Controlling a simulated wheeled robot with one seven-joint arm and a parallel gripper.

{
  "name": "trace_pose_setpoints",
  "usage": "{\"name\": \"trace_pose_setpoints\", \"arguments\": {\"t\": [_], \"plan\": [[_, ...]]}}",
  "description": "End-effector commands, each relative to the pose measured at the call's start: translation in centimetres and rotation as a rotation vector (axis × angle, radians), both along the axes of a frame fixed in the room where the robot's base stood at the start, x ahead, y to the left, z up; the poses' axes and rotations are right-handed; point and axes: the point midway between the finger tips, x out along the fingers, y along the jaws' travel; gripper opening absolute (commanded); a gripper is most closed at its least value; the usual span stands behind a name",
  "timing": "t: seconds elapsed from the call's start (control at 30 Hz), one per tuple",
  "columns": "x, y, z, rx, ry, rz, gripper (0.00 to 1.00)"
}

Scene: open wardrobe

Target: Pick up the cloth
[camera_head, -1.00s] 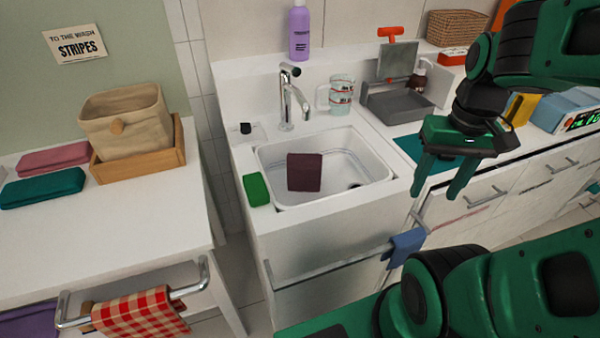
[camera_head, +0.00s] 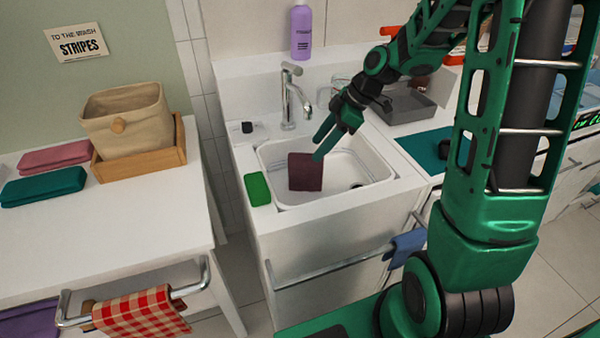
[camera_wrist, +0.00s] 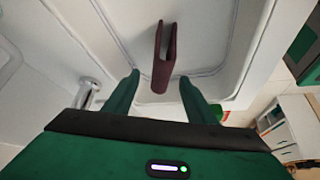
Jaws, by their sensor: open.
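A maroon folded cloth (camera_head: 306,173) is in the white sink basin (camera_head: 370,165), toward its front left. In the wrist view the cloth (camera_wrist: 163,60) looks like a narrow fold with a gap at one end, between the lines of my two fingers. My gripper (camera_head: 320,146) is over the basin at the cloth's upper right edge. Its fingers also show in the wrist view (camera_wrist: 157,92), spread apart with nothing clamped between them. Whether a fingertip touches the cloth I cannot tell.
The faucet (camera_head: 290,100) stands behind the basin. A green sponge (camera_head: 257,189) lies on the left rim. A blue cloth (camera_head: 407,245) and a red checked cloth (camera_head: 140,312) hang on rails. Pink (camera_head: 55,157) and teal (camera_head: 43,187) cloths lie on the left counter beside a fabric bin (camera_head: 127,118).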

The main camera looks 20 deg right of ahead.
Motion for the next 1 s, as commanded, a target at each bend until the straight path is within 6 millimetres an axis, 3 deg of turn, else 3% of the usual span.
{"name": "trace_pose_setpoints", "arguments": {"t": [0.2, 0.47, 0.73, 1.0], "plan": [[0.5, 1.5, -2.9, 0.0, 0.003, 0.001, 0.51], [0.7, 2.2, -4.5, -0.001, 0.004, -0.002, 0.51], [0.9, 3.2, -8.0, 0.0, 0.005, -0.001, 0.51], [1.2, 3.8, -9.2, -0.001, 0.002, -0.003, 0.51]]}}
